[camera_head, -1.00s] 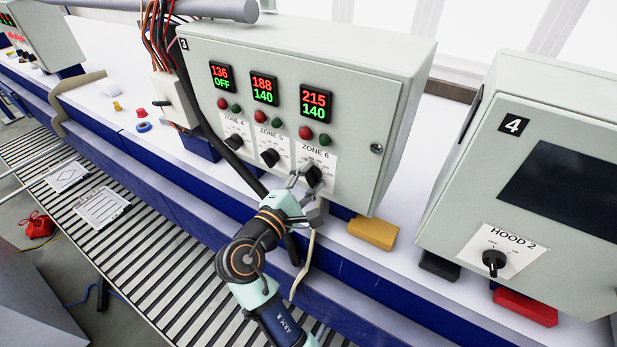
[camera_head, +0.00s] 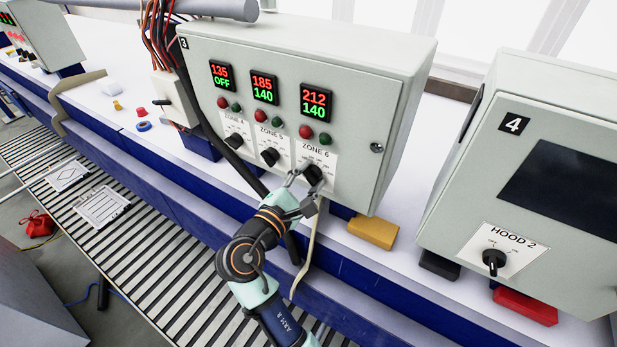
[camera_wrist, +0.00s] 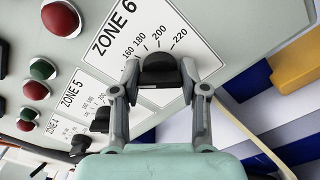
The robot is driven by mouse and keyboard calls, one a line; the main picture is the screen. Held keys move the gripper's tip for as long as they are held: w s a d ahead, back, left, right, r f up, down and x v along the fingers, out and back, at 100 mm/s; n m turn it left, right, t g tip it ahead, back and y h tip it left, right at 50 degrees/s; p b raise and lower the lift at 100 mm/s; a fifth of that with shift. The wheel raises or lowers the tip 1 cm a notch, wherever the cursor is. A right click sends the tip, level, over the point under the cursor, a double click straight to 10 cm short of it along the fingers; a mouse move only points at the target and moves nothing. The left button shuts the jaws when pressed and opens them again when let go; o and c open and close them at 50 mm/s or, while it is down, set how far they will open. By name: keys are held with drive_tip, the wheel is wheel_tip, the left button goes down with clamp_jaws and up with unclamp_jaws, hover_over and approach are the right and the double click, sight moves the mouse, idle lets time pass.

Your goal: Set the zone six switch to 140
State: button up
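The zone six switch is a black rotary knob (camera_head: 313,173) on the white ZONE 6 label of the grey panel marked 3. It also shows in the wrist view (camera_wrist: 160,70) below the printed scale. The zone six display (camera_head: 313,102) reads 212 in red over 140 in green. My gripper (camera_head: 302,185) is just in front of and below the knob. In the wrist view its fingers (camera_wrist: 163,90) are spread, one on each side of the knob, with visible room between them. Whether a fingertip touches the knob is unclear.
The zone five knob (camera_head: 270,156) and zone four knob (camera_head: 234,141) sit to the left. Red and green lamps (camera_head: 306,132) are above the labels. A yellow block (camera_head: 373,232) lies below the panel. The HOOD 2 box (camera_head: 540,180) stands at right.

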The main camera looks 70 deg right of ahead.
drive_tip(key=o, duration=0.4)
drive_tip(key=a, duration=0.4)
drive_tip(key=w+a, duration=0.1)
drive_tip(key=a, duration=0.3)
drive_tip(key=w+a, duration=0.1)
drive_tip(key=a, duration=0.3)
drive_tip(key=w+a+f+m+t+y, duration=0.4)
drive_tip(key=w+a+f+t+y, duration=0.25)
drive_tip(key=a+t, duration=0.35)
drive_tip(key=a+m+t+y, duration=0.1)
drive_tip(key=a+t+y, duration=0.1)
drive_tip(key=a, duration=0.5)
drive_tip(key=s+a+r+m+t+y, duration=0.1)
drive_tip(key=a+y, duration=0.4)
drive_tip(key=a, duration=0.2)
drive_tip(key=s+a+m+t+y, duration=0.1)
drive_tip(key=a+t+y, duration=0.1)
drive_tip(key=a+y, duration=0.2)
drive_tip(key=shift+a+r+t, duration=0.2)
drive_tip(key=shift+a+t, duration=0.1)
drive_tip(key=shift+a, duration=1.15)
